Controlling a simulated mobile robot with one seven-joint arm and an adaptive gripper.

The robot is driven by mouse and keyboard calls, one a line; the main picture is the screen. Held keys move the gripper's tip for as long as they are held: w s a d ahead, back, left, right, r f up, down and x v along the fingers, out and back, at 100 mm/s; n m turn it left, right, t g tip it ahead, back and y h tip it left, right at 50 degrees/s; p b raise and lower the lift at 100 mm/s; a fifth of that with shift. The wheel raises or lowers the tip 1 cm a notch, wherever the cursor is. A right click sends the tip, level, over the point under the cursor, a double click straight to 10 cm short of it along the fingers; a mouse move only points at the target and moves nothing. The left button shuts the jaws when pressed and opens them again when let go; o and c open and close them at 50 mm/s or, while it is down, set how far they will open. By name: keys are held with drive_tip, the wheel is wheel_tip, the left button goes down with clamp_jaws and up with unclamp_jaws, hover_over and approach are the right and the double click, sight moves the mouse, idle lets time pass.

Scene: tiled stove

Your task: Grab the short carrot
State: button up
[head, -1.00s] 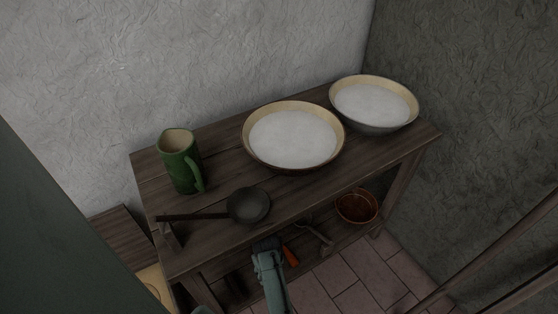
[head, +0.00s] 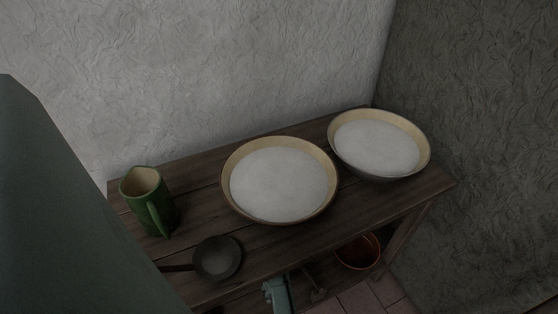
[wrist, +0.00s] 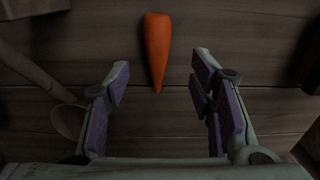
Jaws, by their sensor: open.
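In the wrist view a short orange carrot (wrist: 157,48) lies on a dark wooden board surface, its narrow tip pointing down toward my gripper. My gripper (wrist: 160,85) is open, its two purple-padded fingers spread left and right. The carrot's tip lies about level with the fingertips, between them sideways, and most of the carrot is beyond them. Nothing is held. In the head view part of my gripper arm (head: 278,294) shows at the table's front edge, and the carrot is hidden there.
On the wooden table (head: 200,165) stand a green mug (head: 148,203), a dark pan (head: 218,259) and two wide bowls (head: 279,181) (head: 378,146) with white contents. A brown pot (head: 358,251) sits on the lower shelf. A wooden spoon (wrist: 68,119) lies left of my fingers in the wrist view.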

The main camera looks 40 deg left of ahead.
drive_tip(key=shift+d+f, duration=0.15)
drive_tip(key=shift+f, duration=1.35)
drive_tip(key=shift+d+f, duration=0.15)
drive_tip(key=shift+f, duration=1.35)
drive_tip(key=shift+c, duration=0.5)
clamp_jaws()
